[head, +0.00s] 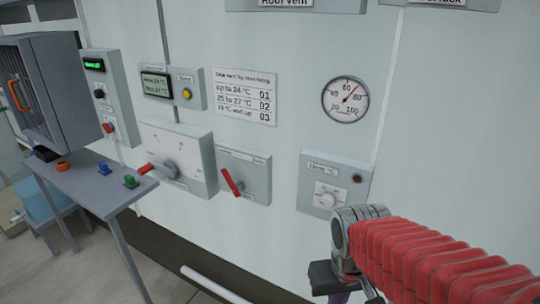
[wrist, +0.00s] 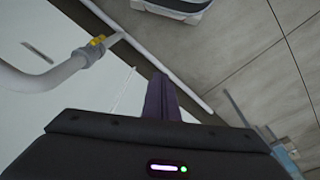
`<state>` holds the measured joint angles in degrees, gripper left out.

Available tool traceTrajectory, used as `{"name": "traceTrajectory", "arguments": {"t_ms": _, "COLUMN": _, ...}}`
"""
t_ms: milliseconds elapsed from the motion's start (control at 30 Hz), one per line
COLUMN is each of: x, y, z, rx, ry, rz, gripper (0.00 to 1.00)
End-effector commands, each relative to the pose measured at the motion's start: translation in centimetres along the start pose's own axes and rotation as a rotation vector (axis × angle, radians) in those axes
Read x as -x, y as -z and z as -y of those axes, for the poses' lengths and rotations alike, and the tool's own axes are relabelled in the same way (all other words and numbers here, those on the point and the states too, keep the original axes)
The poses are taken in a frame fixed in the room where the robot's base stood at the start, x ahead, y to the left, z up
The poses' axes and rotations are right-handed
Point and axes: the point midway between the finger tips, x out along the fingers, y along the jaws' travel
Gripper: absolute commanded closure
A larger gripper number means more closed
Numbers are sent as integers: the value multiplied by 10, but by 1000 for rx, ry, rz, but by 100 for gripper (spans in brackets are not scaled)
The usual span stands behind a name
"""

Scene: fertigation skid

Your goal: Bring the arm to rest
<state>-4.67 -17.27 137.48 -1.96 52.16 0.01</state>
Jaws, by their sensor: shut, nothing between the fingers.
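My arm reaches in from the lower right of the head view in a red ribbed sleeve. My gripper (head: 340,298) hangs at the bottom edge there, below the heater box, and is partly cut off. In the wrist view its purple fingers (wrist: 160,98) are together with nothing between them. The gripper is shut and apart from the wall panels.
The wall carries a heater box (head: 334,183), a round gauge (head: 345,100), a red-lever box (head: 243,176) and a large dial box (head: 178,158). A table (head: 85,188) with small coloured parts stands left. A pipe (wrist: 45,80) shows in the wrist view.

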Motion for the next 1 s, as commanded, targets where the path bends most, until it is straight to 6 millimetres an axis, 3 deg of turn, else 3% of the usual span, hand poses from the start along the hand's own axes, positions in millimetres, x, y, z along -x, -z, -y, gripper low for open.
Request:
{"name": "traceTrajectory", "arguments": {"t_ms": 400, "x": 49, "y": -24, "z": -6, "rx": -63, "ry": 15, "rz": -193, "gripper": 100}}
{"name": "traceTrajectory", "arguments": {"t_ms": 700, "x": 88, "y": -30, "z": -15, "rx": -93, "ry": 2, "rz": -336, "gripper": 100}}
{"name": "traceTrajectory", "arguments": {"t_ms": 1000, "x": 94, "y": -31, "z": -18, "rx": -104, "ry": -2, "rz": -357, "gripper": 100}}
